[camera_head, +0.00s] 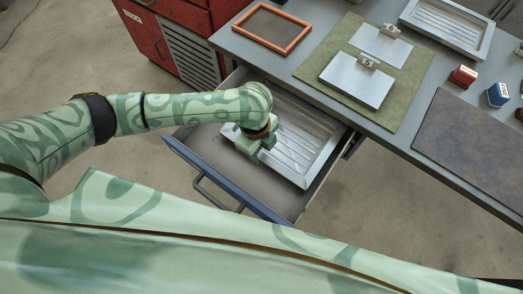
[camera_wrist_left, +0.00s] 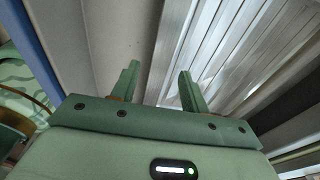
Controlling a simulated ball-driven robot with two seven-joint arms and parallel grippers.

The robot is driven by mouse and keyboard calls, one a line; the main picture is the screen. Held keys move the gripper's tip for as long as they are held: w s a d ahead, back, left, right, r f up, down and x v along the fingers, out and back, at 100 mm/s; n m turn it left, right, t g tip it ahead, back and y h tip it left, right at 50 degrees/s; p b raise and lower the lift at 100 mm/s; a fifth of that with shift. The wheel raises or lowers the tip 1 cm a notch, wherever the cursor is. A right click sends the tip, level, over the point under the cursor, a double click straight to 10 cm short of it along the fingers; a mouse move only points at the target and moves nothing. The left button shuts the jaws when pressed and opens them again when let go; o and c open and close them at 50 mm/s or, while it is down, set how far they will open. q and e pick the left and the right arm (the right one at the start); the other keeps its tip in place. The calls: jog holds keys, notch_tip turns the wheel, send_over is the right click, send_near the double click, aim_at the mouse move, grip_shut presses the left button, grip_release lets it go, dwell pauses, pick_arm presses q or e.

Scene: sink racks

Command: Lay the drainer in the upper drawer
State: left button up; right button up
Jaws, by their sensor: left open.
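A ridged metal drainer (camera_head: 299,140) lies inside the open drawer (camera_head: 218,178), in its right part, and looks flat. The drawer has a blue front with a handle, and bare grey floor shows left of the drainer. My left gripper (camera_head: 255,152) is over the drainer's left edge. In the left wrist view the gripper's fingers (camera_wrist_left: 158,88) are apart with nothing between them, and the drainer's ridges (camera_wrist_left: 235,45) show beyond them. Whether a finger touches the drainer is unclear. A similar ridged metal tray (camera_head: 448,28) sits on the tabletop at upper right. My right gripper is not in view.
The grey worktop (camera_head: 300,72) holds an orange frame (camera_head: 270,47), a green mat (camera_head: 310,72) with numbered metal plates (camera_head: 355,83), a dark mat (camera_head: 465,140) and small red and blue items (camera_head: 497,94). A red cabinet (camera_head: 160,30) stands at upper left.

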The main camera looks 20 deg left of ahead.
pick_arm(q)
notch_tip(320, 180, up, 10)
jog(key=a+p, duration=0.1)
jog(key=p, duration=0.2)
jog(key=shift+f+p, duration=0.25)
jog(key=shift+p, duration=0.1)
jog(key=shift+w, duration=0.1)
